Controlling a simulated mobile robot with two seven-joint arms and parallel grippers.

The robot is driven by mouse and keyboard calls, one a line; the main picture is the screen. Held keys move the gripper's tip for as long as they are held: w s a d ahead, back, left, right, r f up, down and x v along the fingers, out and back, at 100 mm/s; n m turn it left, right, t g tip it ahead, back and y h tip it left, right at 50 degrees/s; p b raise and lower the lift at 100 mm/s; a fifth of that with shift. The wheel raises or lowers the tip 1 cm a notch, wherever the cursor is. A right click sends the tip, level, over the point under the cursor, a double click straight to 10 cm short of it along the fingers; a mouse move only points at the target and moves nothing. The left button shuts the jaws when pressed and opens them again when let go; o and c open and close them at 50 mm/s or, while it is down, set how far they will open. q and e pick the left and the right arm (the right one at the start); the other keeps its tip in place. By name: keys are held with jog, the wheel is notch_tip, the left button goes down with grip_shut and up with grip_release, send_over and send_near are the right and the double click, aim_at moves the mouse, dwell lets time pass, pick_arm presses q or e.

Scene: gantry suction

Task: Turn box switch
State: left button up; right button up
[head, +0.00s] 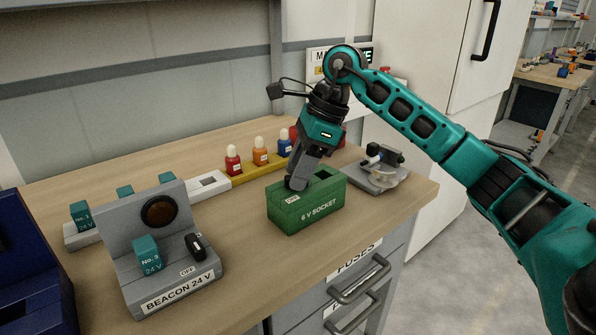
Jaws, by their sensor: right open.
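A green box (282,217) labelled "6 V SOCKET" stands on the bench near its right end. My right gripper (297,183) points down at the left part of its top, beside a small label there. The jaws are open, but the gap between the fingers is hard to see. The box's switch is hidden behind the fingers, so I cannot tell its position or whether I touch it. A dark recess shows in the top to the right of the fingers. My left gripper is not in view.
A grey "BEACON 24 V" unit (128,270) with a black switch (196,246) at "OFF" stands front left. Behind are a yellow rack (238,178) of coloured bulbs and a grey-white holder with teal blocks. A grey device (372,178) stands right. Bare bench lies between.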

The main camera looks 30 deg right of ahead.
jog(key=shift+a+f, duration=0.1)
jog(key=shift+f, duration=0.15)
grip_shut()
dwell(0.3)
